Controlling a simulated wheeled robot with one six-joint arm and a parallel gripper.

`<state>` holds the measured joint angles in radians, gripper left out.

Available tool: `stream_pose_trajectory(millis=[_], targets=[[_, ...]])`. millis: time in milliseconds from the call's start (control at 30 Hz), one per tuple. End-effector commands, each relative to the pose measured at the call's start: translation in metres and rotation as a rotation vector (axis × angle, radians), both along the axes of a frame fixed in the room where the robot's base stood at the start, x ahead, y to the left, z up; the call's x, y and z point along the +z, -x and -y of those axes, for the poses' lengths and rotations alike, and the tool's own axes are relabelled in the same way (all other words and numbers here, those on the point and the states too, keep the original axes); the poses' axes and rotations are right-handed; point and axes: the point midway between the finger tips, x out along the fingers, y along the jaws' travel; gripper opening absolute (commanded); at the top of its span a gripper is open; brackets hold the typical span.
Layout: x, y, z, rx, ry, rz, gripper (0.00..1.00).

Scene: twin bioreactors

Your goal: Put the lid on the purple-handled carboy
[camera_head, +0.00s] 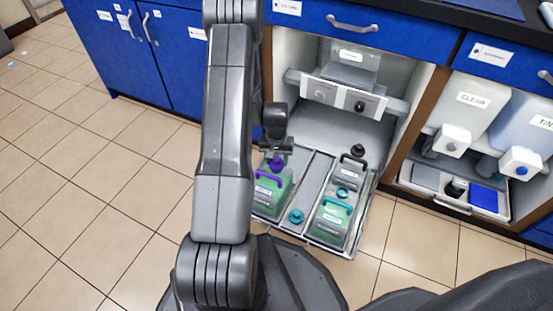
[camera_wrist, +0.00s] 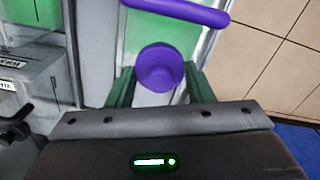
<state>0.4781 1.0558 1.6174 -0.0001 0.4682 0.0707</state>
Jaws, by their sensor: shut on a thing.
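The purple-handled carboy (camera_head: 266,199) holds green liquid and stands at the left of the pull-out tray, partly behind my arm. Its purple handle (camera_wrist: 180,10) crosses the top of the wrist view, with the green body (camera_wrist: 140,30) below it. My gripper (camera_wrist: 160,82) is shut on a purple lid (camera_wrist: 160,66), which sits between its two green fingers. In the head view the purple lid (camera_head: 276,163) shows at the carboy's top, below my gripper (camera_head: 277,154). I cannot tell whether the lid touches the carboy's neck.
A teal lid (camera_head: 296,216) lies in the tray (camera_head: 319,168). Cabinet walls enclose the tray's back. Tiled floor (camera_head: 120,200) is clear at left.

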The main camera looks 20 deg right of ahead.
Motion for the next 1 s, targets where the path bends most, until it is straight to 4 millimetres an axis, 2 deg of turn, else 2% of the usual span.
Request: stream_pose_trajectory(millis=[867,900,1000], targets=[[-0.0057,-0.0001,0.0001,0.000,0.000,0.000,0.26],[-0.0057,-0.0001,0.0001,0.000,0.000,0.000,0.55],[-0.0056,-0.0001,0.0001,0.000,0.000,0.000,0.73]])
